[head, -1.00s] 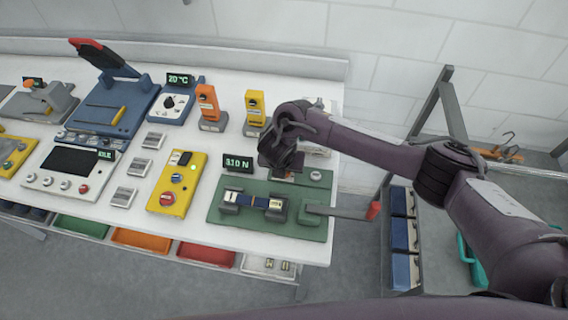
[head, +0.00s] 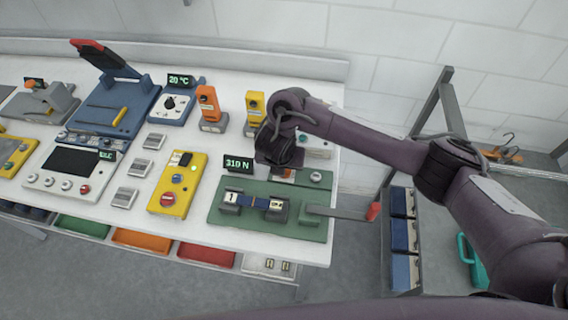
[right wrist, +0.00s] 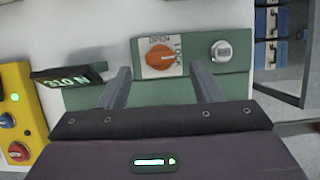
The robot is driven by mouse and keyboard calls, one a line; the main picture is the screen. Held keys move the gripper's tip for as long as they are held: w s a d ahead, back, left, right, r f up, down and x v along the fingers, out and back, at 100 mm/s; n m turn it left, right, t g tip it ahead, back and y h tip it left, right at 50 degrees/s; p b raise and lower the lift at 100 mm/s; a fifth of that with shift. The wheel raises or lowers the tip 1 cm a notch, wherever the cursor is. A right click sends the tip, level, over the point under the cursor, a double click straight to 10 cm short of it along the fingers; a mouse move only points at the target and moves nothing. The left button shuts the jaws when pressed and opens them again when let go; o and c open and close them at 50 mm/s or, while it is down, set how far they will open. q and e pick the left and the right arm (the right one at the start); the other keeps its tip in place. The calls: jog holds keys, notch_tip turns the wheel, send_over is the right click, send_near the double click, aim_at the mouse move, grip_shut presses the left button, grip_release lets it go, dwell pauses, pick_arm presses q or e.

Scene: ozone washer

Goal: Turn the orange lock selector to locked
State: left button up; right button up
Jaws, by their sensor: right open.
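The orange lock selector (right wrist: 160,57) sits on a pale plate marked OPEN and LOCK, on the green fixture (right wrist: 115,82). Its knob lies nearly crosswise in the right wrist view. My right gripper (right wrist: 162,78) is open, its two fingers apart and reaching toward the selector, one on each side in that view. I cannot tell the height gap. In the head view my right gripper (head: 280,160) hangs over the back of the green fixture (head: 312,228) and hides most of the selector. My left gripper is in no view.
A silver button (right wrist: 221,51) is right of the selector. A display reading 310 N (head: 238,163) stands left of the gripper. A lever with a red end (head: 373,211) juts past the table's right edge. A yellow control box (head: 178,184) and orange post (head: 208,103) stand left.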

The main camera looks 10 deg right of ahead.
jog(key=p+v, duration=0.2)
jog(key=v, duration=0.1)
jog(key=shift+s+r, duration=0.1)
jog(key=shift+r, duration=0.05)
dwell(0.5)
